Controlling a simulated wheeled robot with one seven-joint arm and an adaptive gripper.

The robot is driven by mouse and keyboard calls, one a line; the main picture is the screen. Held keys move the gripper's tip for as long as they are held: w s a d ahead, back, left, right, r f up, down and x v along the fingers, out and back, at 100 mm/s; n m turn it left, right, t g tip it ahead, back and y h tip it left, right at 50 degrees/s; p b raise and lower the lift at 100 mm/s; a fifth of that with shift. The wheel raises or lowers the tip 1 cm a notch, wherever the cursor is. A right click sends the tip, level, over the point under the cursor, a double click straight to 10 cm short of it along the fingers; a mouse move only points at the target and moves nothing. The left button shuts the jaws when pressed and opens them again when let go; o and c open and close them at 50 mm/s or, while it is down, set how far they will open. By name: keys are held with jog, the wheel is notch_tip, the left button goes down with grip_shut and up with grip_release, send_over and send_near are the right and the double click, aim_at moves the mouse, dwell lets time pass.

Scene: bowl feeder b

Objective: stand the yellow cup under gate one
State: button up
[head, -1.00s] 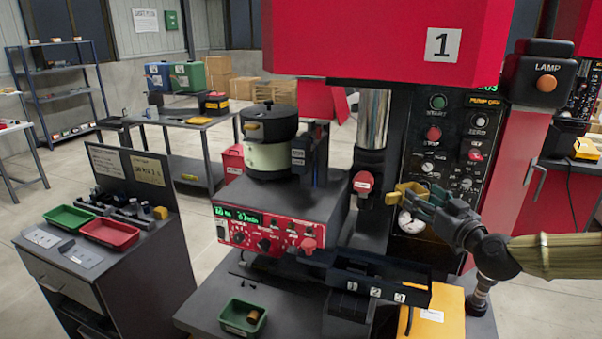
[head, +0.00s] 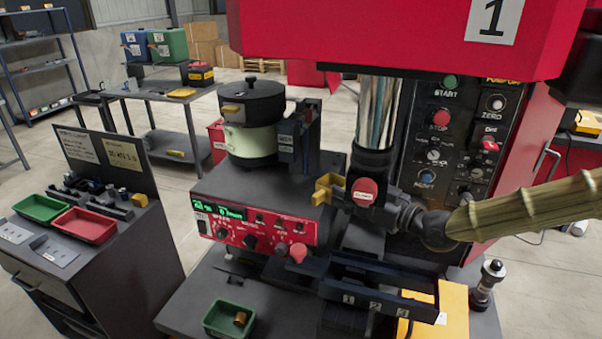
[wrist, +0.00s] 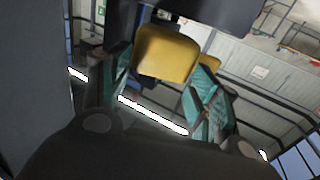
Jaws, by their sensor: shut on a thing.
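The yellow cup (head: 326,189) is up in the air in the head view, left of the chrome column and level with the top of the red-fronted unit. In the wrist view the cup (wrist: 167,54) sits between the teal fingers of my gripper (wrist: 163,75), which is shut on it. A smaller yellow patch shows beside the right finger. The cup is well above that mark.
The chrome column (head: 378,112) with a red-faced block (head: 365,193) stands close to my gripper. The red-fronted unit (head: 262,232) carries a black and cream pot (head: 250,140). A green tray (head: 217,331) with a brown cylinder lies at the front. A yellow-orange block (head: 454,310) is right of the rail.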

aim_at(322, 178)
jog(key=p+x, duration=0.3)
jog(key=x, duration=0.8)
jog(key=shift+a, duration=0.1)
jog(key=shift+w+a+r+p, duration=0.15)
jog(key=shift+w+a+p, duration=0.1)
jog(key=shift+a+p, duration=0.15)
jog(key=shift+w+a+f+p, duration=0.2)
jog(key=shift+w+a+p, duration=0.25)
jog(key=shift+w+a, duration=0.15)
jog(key=shift+w+a+f+p, duration=0.2)
jog(key=shift+w+a+p, duration=0.2)
jog(key=shift+w+a, duration=0.2)
jog(key=shift+f, duration=0.25)
jog(key=shift+s+d+f, duration=0.15)
jog(key=shift+s+d, duration=0.05)
jog(key=shift+a+f, duration=0.1)
jog(key=shift+w+a, duration=0.1)
jog(key=shift+f, duration=0.2)
jog(key=o, duration=1.2)
